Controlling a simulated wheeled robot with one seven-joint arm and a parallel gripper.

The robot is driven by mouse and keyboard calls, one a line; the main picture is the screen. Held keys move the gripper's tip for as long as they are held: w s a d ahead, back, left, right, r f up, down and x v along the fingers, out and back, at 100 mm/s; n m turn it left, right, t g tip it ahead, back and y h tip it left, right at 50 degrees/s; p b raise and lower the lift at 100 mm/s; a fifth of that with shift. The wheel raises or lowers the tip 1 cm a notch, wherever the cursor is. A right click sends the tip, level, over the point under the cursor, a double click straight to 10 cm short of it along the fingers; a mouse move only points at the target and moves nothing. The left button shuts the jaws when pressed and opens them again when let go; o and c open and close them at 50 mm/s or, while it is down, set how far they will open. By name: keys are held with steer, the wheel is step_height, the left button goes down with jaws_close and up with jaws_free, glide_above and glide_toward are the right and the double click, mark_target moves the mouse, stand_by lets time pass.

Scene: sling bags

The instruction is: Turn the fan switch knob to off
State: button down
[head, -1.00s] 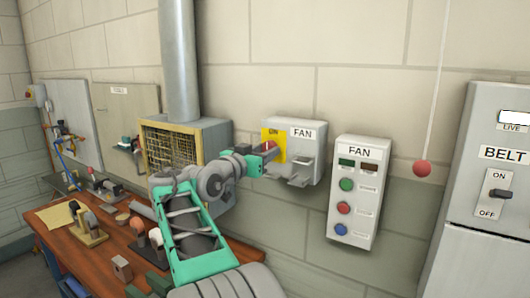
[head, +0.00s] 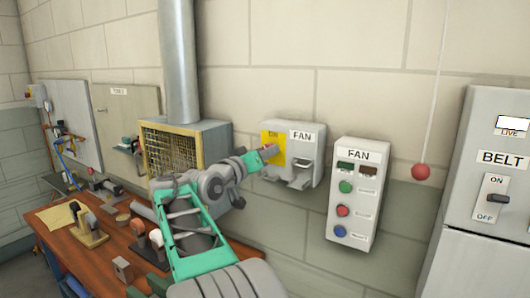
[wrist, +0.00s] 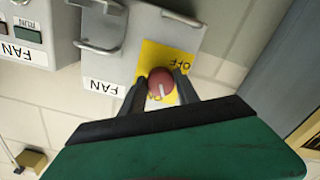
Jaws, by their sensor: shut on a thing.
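The fan switch box (head: 307,142) is a light grey wall box with a yellow ON/OFF plate (head: 272,147) and a FAN label. Its red round knob (wrist: 161,82) shows upside down in the wrist view, over the yellow plate. A white mark on the knob points toward the ON side; the OFF lettering (wrist: 180,65) is beyond the knob. My gripper (wrist: 160,78) is shut on the knob, one dark finger on each side. In the head view my gripper (head: 264,154) reaches the box from the left and mostly hides the knob.
A metal handle (head: 299,178) juts from the box beside the knob. A second FAN panel (head: 355,195) with several round buttons hangs to the right. A caged fan unit (head: 182,145) is left, above a cluttered workbench (head: 60,235). A red ball (head: 421,172) hangs on a cord.

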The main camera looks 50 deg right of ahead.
steer(key=n+p, duration=0.2)
steer(key=n, duration=0.2)
steer(key=n+p, duration=0.3)
steer(key=n, duration=0.1)
steer(key=n+p, duration=0.3)
steer(key=n, duration=0.1)
steer(key=shift+s+r, duration=0.1)
steer(key=shift+r, duration=0.15)
steer(key=shift+f, duration=0.1)
steer(key=c, duration=0.9)
jaws_free()
